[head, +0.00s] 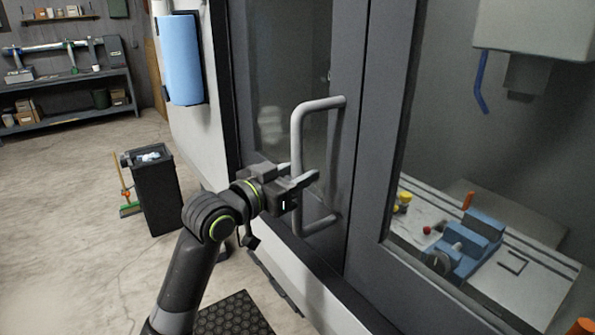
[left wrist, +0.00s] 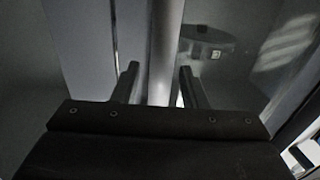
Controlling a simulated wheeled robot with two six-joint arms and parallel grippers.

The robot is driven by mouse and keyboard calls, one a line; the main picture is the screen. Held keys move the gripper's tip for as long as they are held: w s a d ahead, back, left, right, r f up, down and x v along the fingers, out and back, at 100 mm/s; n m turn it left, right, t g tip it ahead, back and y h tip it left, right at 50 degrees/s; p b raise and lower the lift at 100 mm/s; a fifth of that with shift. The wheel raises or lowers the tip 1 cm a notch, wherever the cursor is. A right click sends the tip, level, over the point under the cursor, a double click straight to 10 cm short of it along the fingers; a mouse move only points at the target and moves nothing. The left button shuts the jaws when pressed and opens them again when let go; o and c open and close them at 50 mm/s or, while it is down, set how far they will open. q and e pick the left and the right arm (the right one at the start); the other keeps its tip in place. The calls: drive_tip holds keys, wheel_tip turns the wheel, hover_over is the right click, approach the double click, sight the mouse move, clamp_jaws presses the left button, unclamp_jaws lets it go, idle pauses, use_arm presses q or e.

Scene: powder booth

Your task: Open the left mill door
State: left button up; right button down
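The left mill door (head: 285,80) is a dark grey framed door with a window, and it appears closed against the frame beside it. Its handle (head: 297,125) is a light grey vertical bar bent at both ends. My left gripper (head: 305,178) is at the lower half of the handle with its fingers apart. In the left wrist view the handle bar (left wrist: 164,60) runs between the two open fingertips (left wrist: 160,80), with gaps on both sides. The fingers do not look closed on it. My right gripper is in neither view.
Right of the door, a window shows a blue vise (head: 470,245) on the machine table. A black bin (head: 158,190) and a broom (head: 127,190) stand on the floor at left. A black mat (head: 232,315) lies below my arm. The floor at left is mostly clear.

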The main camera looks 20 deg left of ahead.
use_arm(q)
drive_tip(key=shift+w, duration=0.1)
drive_tip(key=shift+c, duration=0.5)
clamp_jaws()
